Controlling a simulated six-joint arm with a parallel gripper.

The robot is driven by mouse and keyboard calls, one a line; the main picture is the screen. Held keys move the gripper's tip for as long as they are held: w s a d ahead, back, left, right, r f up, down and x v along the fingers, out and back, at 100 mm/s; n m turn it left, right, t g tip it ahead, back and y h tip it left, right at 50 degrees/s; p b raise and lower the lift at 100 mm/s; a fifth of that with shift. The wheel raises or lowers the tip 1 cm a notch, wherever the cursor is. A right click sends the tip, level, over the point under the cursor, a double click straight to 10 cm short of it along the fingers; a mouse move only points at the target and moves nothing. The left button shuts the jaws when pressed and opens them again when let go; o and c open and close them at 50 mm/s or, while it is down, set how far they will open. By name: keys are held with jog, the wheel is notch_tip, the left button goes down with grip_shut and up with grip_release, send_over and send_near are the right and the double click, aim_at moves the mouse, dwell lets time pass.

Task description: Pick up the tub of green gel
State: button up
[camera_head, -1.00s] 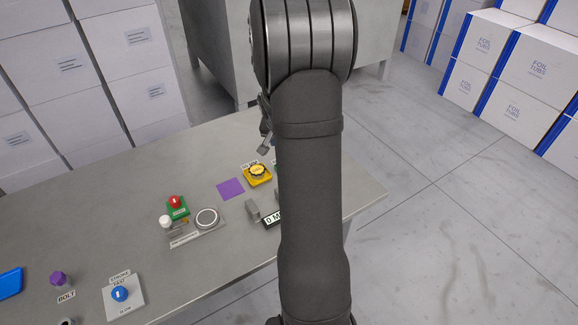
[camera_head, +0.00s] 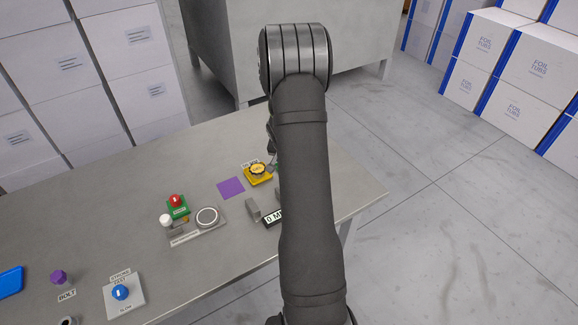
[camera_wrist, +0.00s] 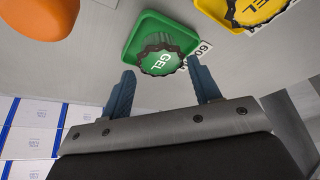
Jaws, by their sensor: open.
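The green tub (camera_wrist: 162,58) has a dark scalloped lid marked GEL and sits on a green square base (camera_wrist: 135,37) in the upper middle of the wrist view. My gripper (camera_wrist: 160,67) is open and empty, with its two blue-grey fingers apart and pointing toward the tub. In that picture the fingertips lie just below the tub, one to each side; I cannot tell whether they touch it. In the head view my arm hides most of the gripper and nearly all of the green tub.
A yellow tub (camera_head: 257,169), also marked GEL in the wrist view (camera_wrist: 255,8), stands close by on its yellow base. An orange object (camera_wrist: 40,15) is at the wrist view's upper left.

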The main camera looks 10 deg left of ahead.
jog(key=shift+x, duration=1.65)
jog(key=c, duration=0.7)
jog(key=shift+c, duration=0.2)
